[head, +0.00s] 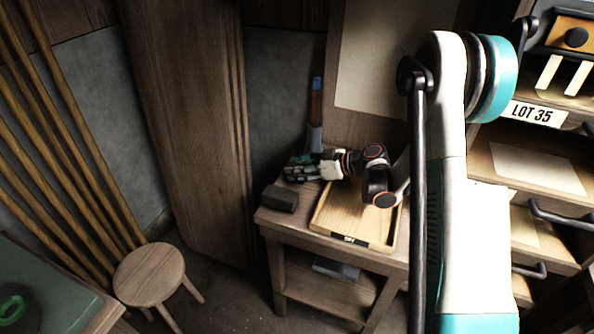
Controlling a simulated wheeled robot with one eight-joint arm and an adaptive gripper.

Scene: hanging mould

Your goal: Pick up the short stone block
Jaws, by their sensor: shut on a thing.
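A dark grey, stone-like block (279,199) lies at the left front corner of a small wooden table. My gripper (296,172) is above the table's left back part, just behind and a little right of this block in the picture. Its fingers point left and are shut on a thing. The fingers mostly hide that thing, so I cannot tell its shape. The grey block on the corner appears apart from the fingers.
A wooden tray (334,220) is on the table (286,225), right of the block. A tool with a brown handle (316,105) stands behind my gripper. A round stool (150,273) is at left. Drawers (520,165) are at right.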

